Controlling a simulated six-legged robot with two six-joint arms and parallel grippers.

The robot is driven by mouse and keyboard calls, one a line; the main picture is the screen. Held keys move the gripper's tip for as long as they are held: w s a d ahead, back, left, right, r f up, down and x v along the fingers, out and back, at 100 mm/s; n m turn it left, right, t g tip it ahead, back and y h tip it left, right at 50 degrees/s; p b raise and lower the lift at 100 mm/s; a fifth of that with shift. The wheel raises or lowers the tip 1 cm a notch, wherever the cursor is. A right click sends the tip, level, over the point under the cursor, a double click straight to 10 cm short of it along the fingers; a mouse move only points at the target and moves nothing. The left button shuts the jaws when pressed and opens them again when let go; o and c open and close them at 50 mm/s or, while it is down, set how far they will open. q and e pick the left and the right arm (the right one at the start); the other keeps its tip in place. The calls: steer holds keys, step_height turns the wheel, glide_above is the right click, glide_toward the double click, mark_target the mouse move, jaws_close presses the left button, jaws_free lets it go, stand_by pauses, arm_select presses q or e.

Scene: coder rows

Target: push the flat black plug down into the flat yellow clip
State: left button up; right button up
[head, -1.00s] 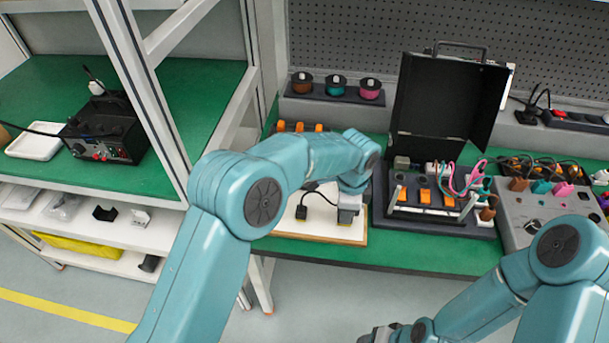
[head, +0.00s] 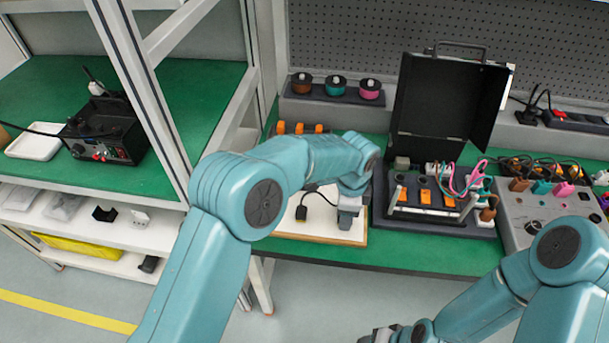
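The flat black plug (head: 301,212) hangs on a thin black cable over the left part of a white board with a wooden edge (head: 290,232). My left gripper (head: 346,217) points down over the right part of this board, at the end of the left arm. Its fingers are small and partly hidden by the wrist, so I cannot tell whether they are open or hold something. I cannot make out the flat yellow clip; the arm covers part of the board. My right gripper (head: 376,336) is at the bottom edge, mostly cut off, away from the bench.
An open black case (head: 440,100) with orange parts and coloured cables stands right of the board. A grey panel (head: 520,210) with knobs is further right. Three spools (head: 335,85) stand at the back. A strip of green bench (head: 400,256) in front is clear.

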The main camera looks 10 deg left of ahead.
arm_select(q)
step_height(320, 180, up, 16)
steer(key=shift+r, duration=0.15)
stand_by(0.5)
